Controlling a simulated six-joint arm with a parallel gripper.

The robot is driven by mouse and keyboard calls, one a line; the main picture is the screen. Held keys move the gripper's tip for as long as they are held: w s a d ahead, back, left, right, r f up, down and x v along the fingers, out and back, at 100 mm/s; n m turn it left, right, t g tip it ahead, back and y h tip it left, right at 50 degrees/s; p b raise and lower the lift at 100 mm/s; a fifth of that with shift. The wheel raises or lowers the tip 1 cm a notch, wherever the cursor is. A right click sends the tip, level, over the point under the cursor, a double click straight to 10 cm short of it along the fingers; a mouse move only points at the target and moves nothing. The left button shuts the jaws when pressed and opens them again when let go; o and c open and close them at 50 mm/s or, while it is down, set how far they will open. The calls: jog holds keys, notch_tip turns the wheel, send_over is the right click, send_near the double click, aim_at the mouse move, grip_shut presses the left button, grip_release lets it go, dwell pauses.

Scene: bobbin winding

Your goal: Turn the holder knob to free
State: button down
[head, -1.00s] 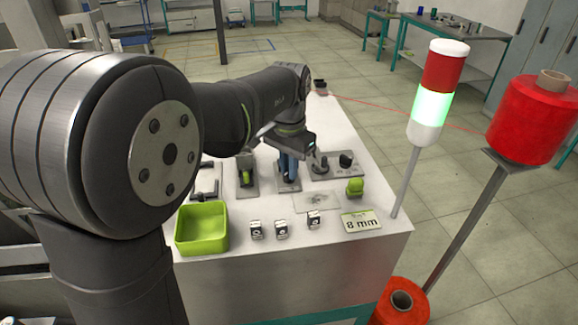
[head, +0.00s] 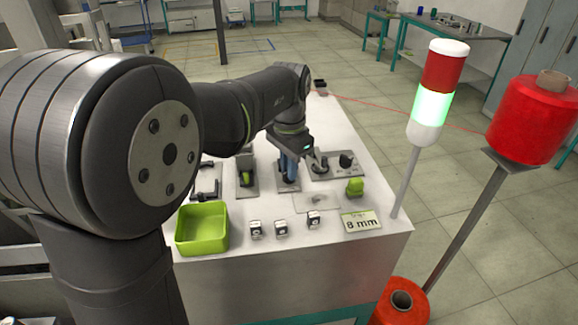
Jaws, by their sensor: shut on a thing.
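My gripper (head: 289,174) points down over a small grey plate (head: 284,188) in the middle of the row of fixtures on the white table. Its bluish fingers are shut on a dark knob at the plate, which I take to be the holder knob. The fingers and wrist hide most of this knob, so its pointing direction cannot be read. Just to the right, a grey plate (head: 322,176) carries a black upright knob (head: 320,163) and a second black knob (head: 346,160).
A fixture with a green part (head: 246,178) stands close left of my gripper. A green bin (head: 202,229), several small marked blocks (head: 281,229), a green piece (head: 355,187) and an "8 mm" card (head: 361,221) lie in front. A signal lamp (head: 432,100) stands right, lit green.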

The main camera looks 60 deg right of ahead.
jog(key=c, duration=1.5)
grip_release()
notch_tip(320, 180, up, 18)
jog(key=shift+f, duration=0.25)
notch_tip(320, 180, down, 18)
jog(key=shift+r, duration=0.25)
